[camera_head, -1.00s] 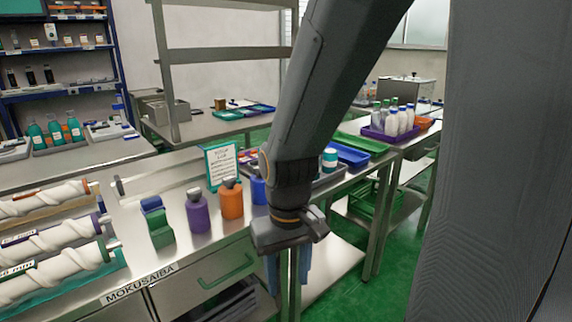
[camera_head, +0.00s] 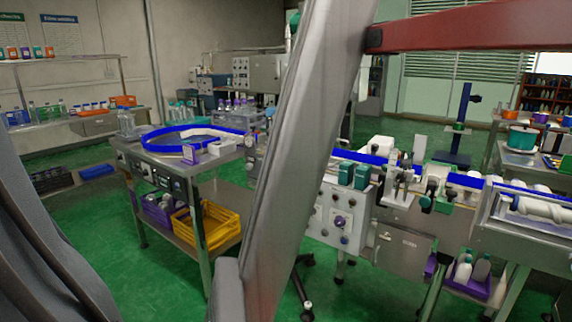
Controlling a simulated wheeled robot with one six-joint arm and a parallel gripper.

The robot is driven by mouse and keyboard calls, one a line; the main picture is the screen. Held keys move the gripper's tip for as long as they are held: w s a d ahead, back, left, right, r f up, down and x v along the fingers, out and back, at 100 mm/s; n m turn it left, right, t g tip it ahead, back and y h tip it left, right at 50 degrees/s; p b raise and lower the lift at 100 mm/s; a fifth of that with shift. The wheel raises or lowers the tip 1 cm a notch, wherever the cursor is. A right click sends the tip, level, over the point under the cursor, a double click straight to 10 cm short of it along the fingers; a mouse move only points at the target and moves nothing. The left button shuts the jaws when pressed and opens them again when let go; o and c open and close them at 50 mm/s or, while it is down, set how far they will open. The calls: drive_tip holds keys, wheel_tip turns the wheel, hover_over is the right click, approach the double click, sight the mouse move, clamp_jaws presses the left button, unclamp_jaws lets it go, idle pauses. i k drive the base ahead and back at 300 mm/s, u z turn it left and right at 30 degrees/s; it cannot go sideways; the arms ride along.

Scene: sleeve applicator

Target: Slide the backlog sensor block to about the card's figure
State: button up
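I cannot single out the backlog sensor block. The conveyor (camera_head: 376,161) with a blue guide rail runs across the right half, carrying small brackets and blocks. Two dark teal blocks (camera_head: 354,174) sit above the white control panel (camera_head: 341,214); I cannot tell what they are. A small purple-edged card (camera_head: 190,154) stands at the front of the round blue-rimmed turntable (camera_head: 150,140); its text is too small to read. My grey arm link crosses the middle of the view and hides part of the line. My gripper is out of view.
A steel cart under the turntable holds a yellow crate (camera_head: 205,229) and a purple crate (camera_head: 157,212). A purple crate of bottles (camera_head: 475,279) is low at the right. Green floor (camera_head: 90,255) is open at the front left.

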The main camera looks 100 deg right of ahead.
sight(406, 163)
drive_tip(key=z, duration=4.65)
drive_tip(key=k, duration=0.5)
drive_tip(key=u, duration=1.45)
drive_tip(key=i, duration=1.15)
drive_tip(key=z, duration=1.5)
